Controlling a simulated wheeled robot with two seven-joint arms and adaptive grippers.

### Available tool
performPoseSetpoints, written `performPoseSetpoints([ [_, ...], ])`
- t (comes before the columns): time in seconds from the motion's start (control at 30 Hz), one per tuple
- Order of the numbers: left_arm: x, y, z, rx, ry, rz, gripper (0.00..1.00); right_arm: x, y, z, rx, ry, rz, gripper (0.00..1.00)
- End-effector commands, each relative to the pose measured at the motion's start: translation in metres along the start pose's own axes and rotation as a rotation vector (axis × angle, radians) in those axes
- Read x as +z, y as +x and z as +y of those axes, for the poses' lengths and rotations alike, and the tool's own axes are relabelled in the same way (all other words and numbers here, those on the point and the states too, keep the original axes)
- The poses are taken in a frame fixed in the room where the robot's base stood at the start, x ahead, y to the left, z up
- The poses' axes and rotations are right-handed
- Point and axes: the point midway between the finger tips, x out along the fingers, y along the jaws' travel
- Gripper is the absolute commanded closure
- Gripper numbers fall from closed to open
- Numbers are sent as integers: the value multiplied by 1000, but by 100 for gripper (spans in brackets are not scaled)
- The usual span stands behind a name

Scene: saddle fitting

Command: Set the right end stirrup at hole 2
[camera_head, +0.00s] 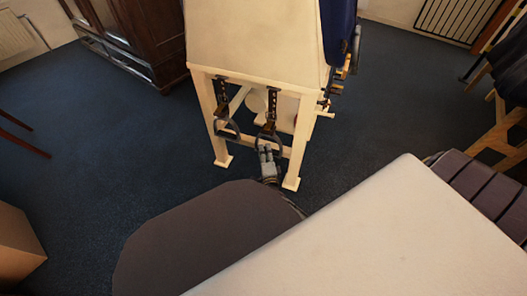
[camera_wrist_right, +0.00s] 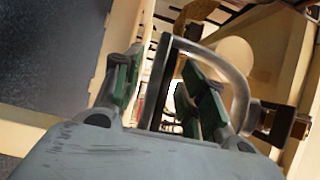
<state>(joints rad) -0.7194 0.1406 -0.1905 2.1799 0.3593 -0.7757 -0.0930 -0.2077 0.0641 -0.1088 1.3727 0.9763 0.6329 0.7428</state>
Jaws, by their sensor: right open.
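The right end stirrup (camera_head: 268,139) is a dark metal loop hanging from a dark strap with holes (camera_head: 272,101) on the near end of the pale wooden stand. My right gripper (camera_head: 267,152) is just below it, pointing up at it. In the right wrist view the open gripper (camera_wrist_right: 165,80) has green pads on both sides of the stirrup's flat bar (camera_wrist_right: 157,80). The stirrup's curved side (camera_wrist_right: 237,85) passes over the right finger. Which hole the strap is set at is too small to tell. My left gripper is out of view.
A second stirrup (camera_head: 226,130) hangs at left on the same end of the stand (camera_head: 217,147). A blue pad (camera_head: 338,30) and small fittings are on its right side. A large pale surface (camera_head: 370,235) fills the lower right. Blue carpet (camera_head: 120,140) is clear at left.

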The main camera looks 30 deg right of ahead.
Motion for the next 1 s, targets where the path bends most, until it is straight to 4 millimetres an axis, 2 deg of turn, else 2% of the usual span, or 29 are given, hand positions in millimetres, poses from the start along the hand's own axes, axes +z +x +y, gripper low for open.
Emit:
performPoseSetpoints([
  [0.23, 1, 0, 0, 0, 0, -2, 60, 0, 0, 0, 0, 0, 0, 60],
  [0.53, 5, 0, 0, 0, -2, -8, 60, 0, 0, 0, 0, 0, 0, 99],
  [1.0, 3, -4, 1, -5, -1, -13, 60, 0, 0, -5, 0, 0, 0, 100],
])
